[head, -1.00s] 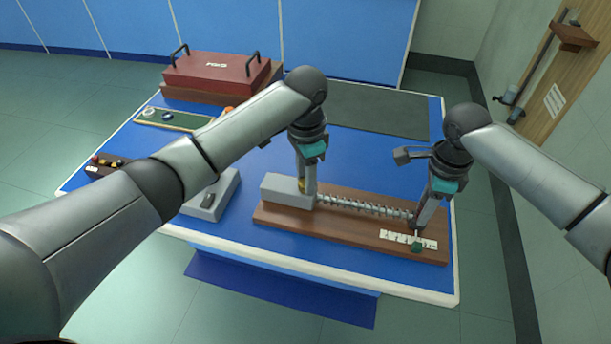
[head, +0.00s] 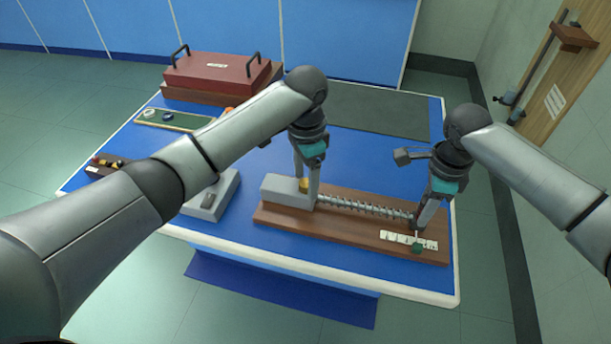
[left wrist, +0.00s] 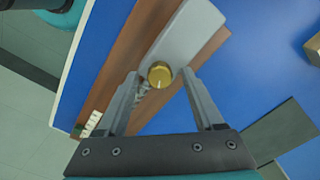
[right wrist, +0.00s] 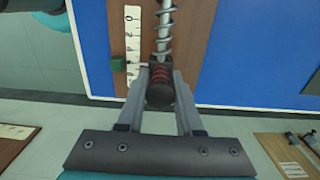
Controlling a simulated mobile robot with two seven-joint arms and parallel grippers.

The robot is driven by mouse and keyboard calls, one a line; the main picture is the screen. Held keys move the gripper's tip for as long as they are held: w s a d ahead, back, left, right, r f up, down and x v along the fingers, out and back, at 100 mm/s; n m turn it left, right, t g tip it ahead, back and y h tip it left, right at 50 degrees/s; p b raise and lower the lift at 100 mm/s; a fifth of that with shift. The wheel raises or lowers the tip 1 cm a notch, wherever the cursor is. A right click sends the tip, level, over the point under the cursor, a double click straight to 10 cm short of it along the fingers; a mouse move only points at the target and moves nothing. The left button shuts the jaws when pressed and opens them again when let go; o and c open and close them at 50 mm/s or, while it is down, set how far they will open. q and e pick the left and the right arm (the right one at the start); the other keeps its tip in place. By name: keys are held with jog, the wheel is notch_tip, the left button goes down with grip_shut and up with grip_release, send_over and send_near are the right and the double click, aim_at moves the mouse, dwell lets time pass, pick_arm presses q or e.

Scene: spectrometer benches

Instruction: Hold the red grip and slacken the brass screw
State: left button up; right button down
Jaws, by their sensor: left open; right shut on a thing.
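The brass screw (left wrist: 160,75) is a round knob with a light mark, on top of the grey block (left wrist: 190,35) at the left end of the wooden board. My left gripper (head: 307,188) is open, its fingers on either side of the screw with gaps; the left wrist view shows the knob between them. The red grip (right wrist: 162,75), dark-ended with red ribs, sits at the end of the coil spring (right wrist: 165,30). My right gripper (right wrist: 161,92) is shut on it; the fingers hide its sides. In the head view my right gripper (head: 416,220) largely hides the grip.
A white scale (right wrist: 132,40) lies beside the spring, with a green block (right wrist: 117,63) at its edge. A grey sloped box (head: 212,200) stands left of the board (head: 350,234). A red case (head: 217,77) and dark mat (head: 375,110) are at the back.

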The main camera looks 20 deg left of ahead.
aim_at(306, 182)
pick_arm(q)
notch_tip(306, 182, up, 12)
dwell(0.4)
jog(key=shift+w, duration=0.1)
dwell(0.4)
jog(key=shift+f, duration=0.1)
notch_tip(306, 182, down, 12)
dwell(0.5)
jog(key=shift+c, duration=0.3)
grip_shut()
